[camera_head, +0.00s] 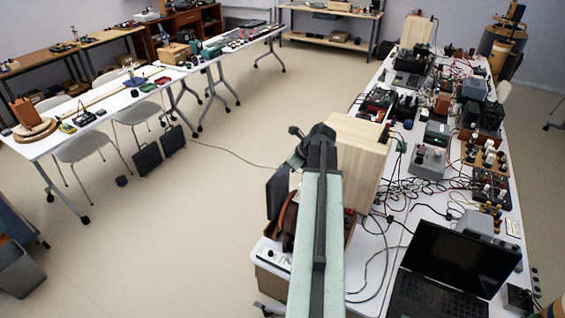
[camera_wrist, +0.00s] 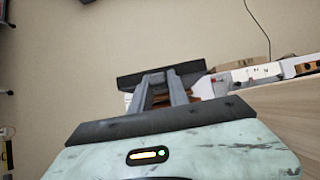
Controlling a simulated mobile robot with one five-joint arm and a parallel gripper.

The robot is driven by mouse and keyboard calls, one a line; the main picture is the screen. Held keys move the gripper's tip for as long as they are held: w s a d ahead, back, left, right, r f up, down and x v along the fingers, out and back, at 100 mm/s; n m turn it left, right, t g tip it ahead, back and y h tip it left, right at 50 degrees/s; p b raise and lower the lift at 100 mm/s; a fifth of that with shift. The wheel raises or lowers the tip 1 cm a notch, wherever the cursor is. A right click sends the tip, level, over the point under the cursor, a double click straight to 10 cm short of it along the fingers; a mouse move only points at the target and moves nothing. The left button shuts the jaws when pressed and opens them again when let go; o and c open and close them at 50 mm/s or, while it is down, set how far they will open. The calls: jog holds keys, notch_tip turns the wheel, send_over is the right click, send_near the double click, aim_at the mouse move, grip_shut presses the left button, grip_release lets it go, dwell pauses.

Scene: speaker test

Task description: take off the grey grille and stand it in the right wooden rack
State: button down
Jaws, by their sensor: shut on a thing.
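The grille is a dark grey flat panel; it shows tilted at the left of my arm in the head view (camera_head: 277,192) and nearly edge-on as a dark bar in the wrist view (camera_wrist: 131,80). My gripper (camera_wrist: 164,77) is shut on it near the middle of its edge. The grille looks held apart from the pale wooden speaker cabinet (camera_head: 362,150), which stands right of it. The cabinet's wooden side fills the right of the wrist view (camera_wrist: 285,112). My arm hides part of the cabinet and the table below. I cannot clearly make out the right wooden rack.
A reddish-brown round-edged object (camera_head: 288,222) sits below the grille on the white table (camera_head: 272,252). A laptop (camera_head: 455,265), cables and several devices crowd the table to the right. A second wooden cabinet (camera_head: 416,30) stands at its far end. Open floor (camera_head: 220,190) lies to the left.

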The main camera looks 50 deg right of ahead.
aim_at(281, 190)
jog(key=shift+w+d+f+b, duration=0.1)
jog(key=shift+d+f+b, duration=0.1)
jog(key=shift+f+b, duration=0.25)
notch_tip(281, 190, down, 6)
jog(key=b, duration=0.5)
jog(key=shift+b, duration=0.3)
jog(key=shift+f+b, duration=1.65)
jog(key=shift+b, duration=0.05)
dwell(2.4)
jog(key=c, duration=1.2)
grip_release()
